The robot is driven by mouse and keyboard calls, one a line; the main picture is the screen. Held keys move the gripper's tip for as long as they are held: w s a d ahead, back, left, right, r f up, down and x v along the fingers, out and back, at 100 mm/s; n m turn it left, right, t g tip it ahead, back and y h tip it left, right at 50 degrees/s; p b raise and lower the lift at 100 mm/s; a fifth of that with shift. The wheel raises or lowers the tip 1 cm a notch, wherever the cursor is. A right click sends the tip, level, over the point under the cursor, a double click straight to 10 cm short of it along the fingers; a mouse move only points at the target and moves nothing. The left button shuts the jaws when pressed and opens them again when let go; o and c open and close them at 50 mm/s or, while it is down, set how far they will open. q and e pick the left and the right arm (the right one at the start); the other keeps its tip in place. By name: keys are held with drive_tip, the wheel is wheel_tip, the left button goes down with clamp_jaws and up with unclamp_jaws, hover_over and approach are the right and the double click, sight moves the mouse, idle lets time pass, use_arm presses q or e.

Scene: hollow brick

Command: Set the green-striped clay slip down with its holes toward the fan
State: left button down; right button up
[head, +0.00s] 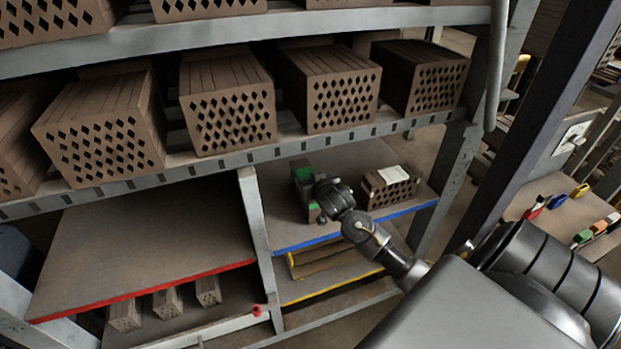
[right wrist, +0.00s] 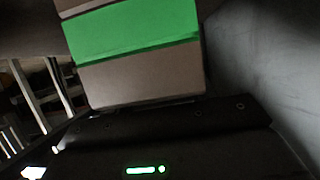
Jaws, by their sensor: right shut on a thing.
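The green-striped clay slip (head: 303,175) is a brown block with a bright green band, at the left part of the blue-edged shelf (head: 345,161). My right gripper (head: 322,196) is shut on it from the front right and hides part of it. In the right wrist view, the slip (right wrist: 140,82) fills the upper middle, its green band running across between brown parts. I cannot tell whether the slip touches the shelf or hangs just above it. Its holes do not show in either view. I cannot make out a fan. My left gripper is not in view.
A brown hollow-brick bundle with a white label (head: 391,188) stands right of the slip on the same shelf. Large hollow bricks (head: 228,110) line the shelf above. A grey post (head: 256,240) borders the left, with a bare red-edged shelf (head: 150,235) beyond it.

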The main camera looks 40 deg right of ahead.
drive_tip(key=shift+r, duration=0.15)
drive_tip(key=o, duration=1.1)
drive_tip(key=shift+a, duration=0.1)
drive_tip(key=b+v, duration=0.2)
drive_tip(key=v, duration=1)
drive_tip(key=shift+s, duration=0.1)
